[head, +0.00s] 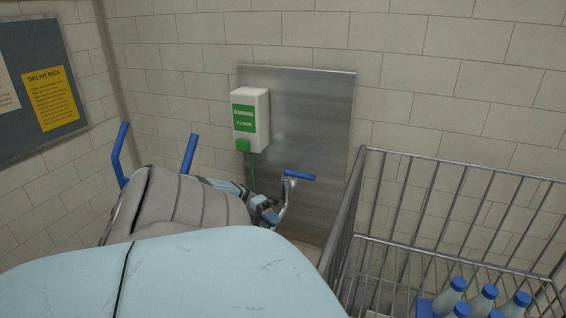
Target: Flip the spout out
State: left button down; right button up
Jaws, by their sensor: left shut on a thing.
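My right gripper is not in view.
A white box with a green label (250,118) hangs on the panel, with a thin green line (251,170) below it. A wire cage (400,200) with blue-capped bottles (483,301) stands at the right. Blue upright bars (189,155) stand at the left.

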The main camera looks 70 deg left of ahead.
pick_arm(q)
jog(key=shift+s+a, duration=0.15)
jog(key=shift+s, duration=0.1)
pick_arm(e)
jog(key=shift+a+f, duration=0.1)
pick_arm(q)
jog(key=c, duration=1)
grip_release()
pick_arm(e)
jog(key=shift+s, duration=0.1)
pick_arm(q)
jog(key=shift+o, duration=0.2)
jog(key=shift+a+r, duration=0.1)
jog(key=shift+a, duration=0.05)
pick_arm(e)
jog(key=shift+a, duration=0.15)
